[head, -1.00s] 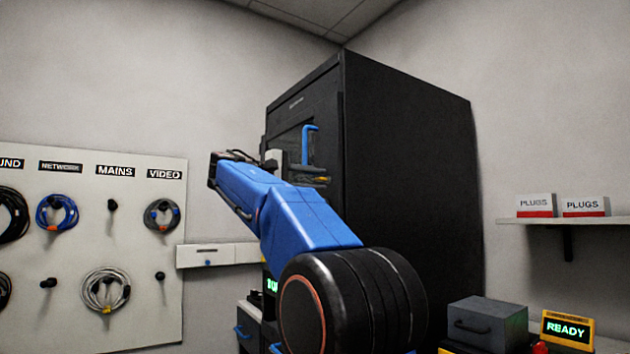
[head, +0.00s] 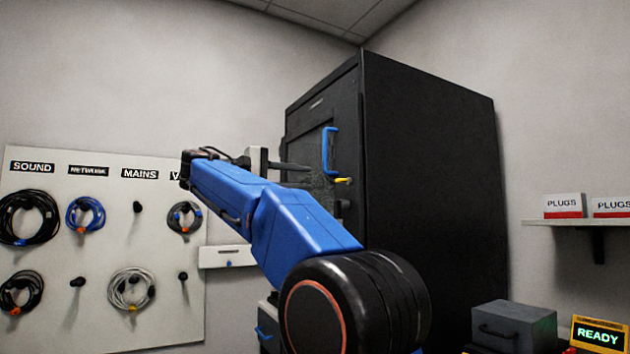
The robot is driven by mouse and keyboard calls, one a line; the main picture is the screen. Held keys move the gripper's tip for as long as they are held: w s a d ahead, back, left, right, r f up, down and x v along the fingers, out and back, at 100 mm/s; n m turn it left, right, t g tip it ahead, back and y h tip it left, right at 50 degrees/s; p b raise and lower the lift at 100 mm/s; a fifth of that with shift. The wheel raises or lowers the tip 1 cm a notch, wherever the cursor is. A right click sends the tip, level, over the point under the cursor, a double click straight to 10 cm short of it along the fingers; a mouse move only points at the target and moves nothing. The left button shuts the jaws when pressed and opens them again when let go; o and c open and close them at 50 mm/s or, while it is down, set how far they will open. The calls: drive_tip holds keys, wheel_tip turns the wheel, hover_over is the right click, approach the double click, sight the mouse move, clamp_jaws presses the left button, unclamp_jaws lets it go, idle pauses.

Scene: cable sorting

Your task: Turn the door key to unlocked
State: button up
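The tall black cabinet (head: 430,200) has a door (head: 310,140) on its left-facing front, with a blue handle (head: 330,150). A small yellow key (head: 343,181) sticks out just below the handle, lying about level. My gripper (head: 310,176) is in front of the door, left of the key. Its two dark fingers are apart, with nothing seen between them, and their tips appear short of the key. The lock around the key is too small to make out.
A grey box (head: 513,325) and a display reading READY (head: 598,334) stand at the lower right, under a shelf (head: 590,223) with PLUGS boxes.

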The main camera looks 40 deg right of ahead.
drive_tip(key=v, duration=0.6)
drive_tip(key=shift+a, duration=0.1)
idle(0.4)
drive_tip(key=s+a+f+n+t+y, duration=0.1)
drive_tip(key=s+f+n+t+y, duration=0.25)
drive_tip(key=f, duration=1.05)
drive_tip(key=s+a+f+n+t+y, duration=0.15)
drive_tip(key=s+f+t+y, duration=0.3)
drive_tip(key=f, duration=1.05)
drive_tip(key=s+a+f+y, duration=0.3)
drive_tip(key=s+a+f, duration=0.2)
drive_tip(key=f, duration=0.5)
drive_tip(key=s+a+f+m+y, duration=0.1)
drive_tip(key=s+a+f+y, duration=0.2)
drive_tip(key=s+a+f, duration=0.3)
drive_tip(key=s+a+f+m+t+y, duration=0.1)
drive_tip(key=s+a+f+y, duration=0.2)
drive_tip(key=f, duration=1.2)
drive_tip(key=s+a, duration=0.2)
drive_tip(key=s, duration=0.1)
drive_tip(key=shift+a+f, duration=0.2)
drive_tip(key=shift+f, duration=0.2)
drive_tip(key=shift+s, duration=0.1)
